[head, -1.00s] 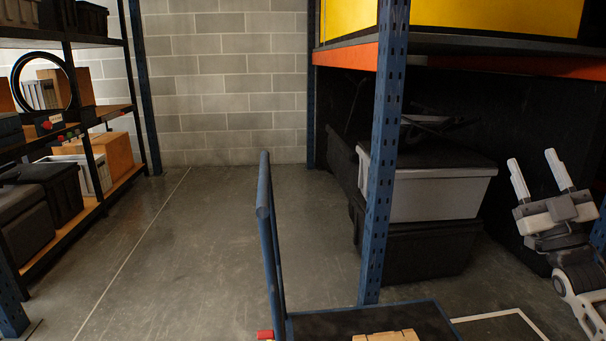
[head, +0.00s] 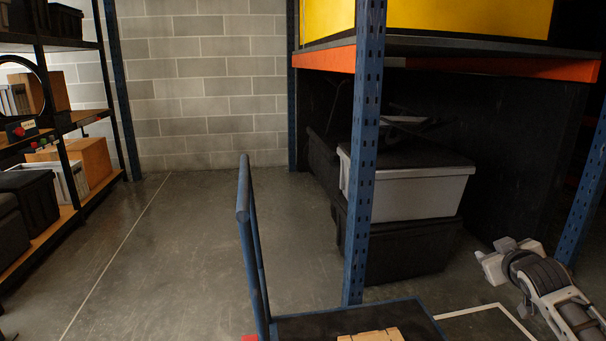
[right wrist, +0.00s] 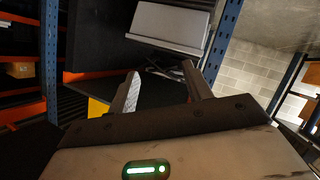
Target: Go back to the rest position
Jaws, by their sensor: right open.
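My right gripper (head: 492,262) is at the lower right of the head view, in front of the rack's lower bay. Its fingers are hard to make out there. In the right wrist view its two fingers (right wrist: 163,85) stand apart with nothing held between them. My left gripper is in neither view.
A cart with a blue handle (head: 250,235) and dark deck (head: 350,318) carries a light wooden piece (head: 371,335). Behind a blue rack post (head: 362,170), a grey bin (head: 415,190) sits on a black bin (head: 410,250). Shelving (head: 95,195) stands left; the floor (head: 165,260) between is clear.

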